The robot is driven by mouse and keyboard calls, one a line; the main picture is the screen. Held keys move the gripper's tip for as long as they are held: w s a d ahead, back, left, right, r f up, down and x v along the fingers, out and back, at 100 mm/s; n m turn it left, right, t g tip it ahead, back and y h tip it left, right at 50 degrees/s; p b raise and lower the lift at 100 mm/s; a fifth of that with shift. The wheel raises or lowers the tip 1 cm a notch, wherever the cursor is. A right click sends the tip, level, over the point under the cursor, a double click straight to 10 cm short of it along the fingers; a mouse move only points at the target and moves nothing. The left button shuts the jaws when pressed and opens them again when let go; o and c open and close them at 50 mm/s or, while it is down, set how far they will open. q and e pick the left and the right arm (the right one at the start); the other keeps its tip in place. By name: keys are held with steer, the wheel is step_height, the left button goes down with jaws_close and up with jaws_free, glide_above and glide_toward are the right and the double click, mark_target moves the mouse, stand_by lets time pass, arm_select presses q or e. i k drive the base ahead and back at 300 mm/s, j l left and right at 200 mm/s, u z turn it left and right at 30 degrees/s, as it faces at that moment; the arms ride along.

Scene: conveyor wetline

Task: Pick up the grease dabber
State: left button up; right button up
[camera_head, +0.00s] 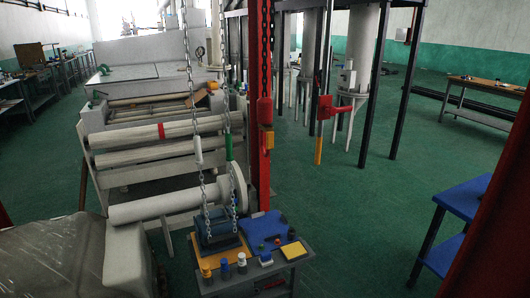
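I cannot tell which thing is the grease dabber; the items on the work table are too small to make out. The table (228,285) stands at the bottom centre. Along its front are an orange-yellow container (206,271), a grey piece with blue (224,268) and a white-and-blue piece (241,262). A yellow flat block (293,251) lies at the front right. Several small pieces stand on and around a blue mat (262,228). A dark blue-grey box-like thing (214,236) is at the back left. Neither of my grippers is in view.
Two chains (232,150) hang down over the table's left part. A red post (265,150) rises behind it. A roller conveyor (150,155) stands behind left. A blue-topped table (465,198) is at right. Green floor (350,220) between the tables is clear.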

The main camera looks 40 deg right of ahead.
mark_target(266, 260)
steer(key=z, duration=1.15)
